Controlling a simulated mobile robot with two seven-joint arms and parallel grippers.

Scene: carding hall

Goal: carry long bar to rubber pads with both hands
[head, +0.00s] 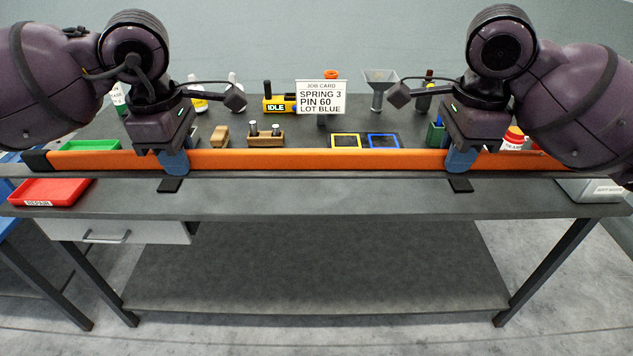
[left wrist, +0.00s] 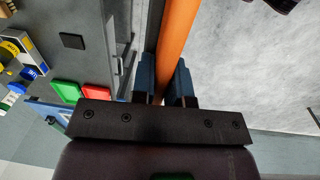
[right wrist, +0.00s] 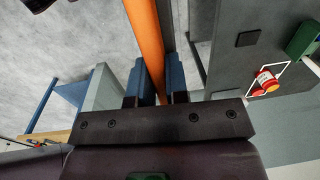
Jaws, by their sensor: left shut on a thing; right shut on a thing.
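The long orange bar (head: 320,159) has a black left end and runs level across the head view, raised above the bench. My left gripper (head: 172,165) is shut on the bar near its left end. My right gripper (head: 460,163) is shut on it toward the right. Both wrist views show the bar between blue fingers (left wrist: 165,85) (right wrist: 155,85). Two flat black rubber pads, left (head: 170,184) and right (head: 460,184), lie on the bench, below the grippers in the head view. In the wrist views the left pad (left wrist: 72,41) and right pad (right wrist: 248,38) lie to the side of the bar, apart from it.
A red tray (head: 50,192) and green tray (head: 90,145) are at the left. Wooden blocks, yellow and blue framed squares (head: 383,141), a job card (head: 321,97) and bottles stand behind the bar. A grey bin (head: 592,190) is at the right. The bench's front strip (head: 320,195) is clear between the pads.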

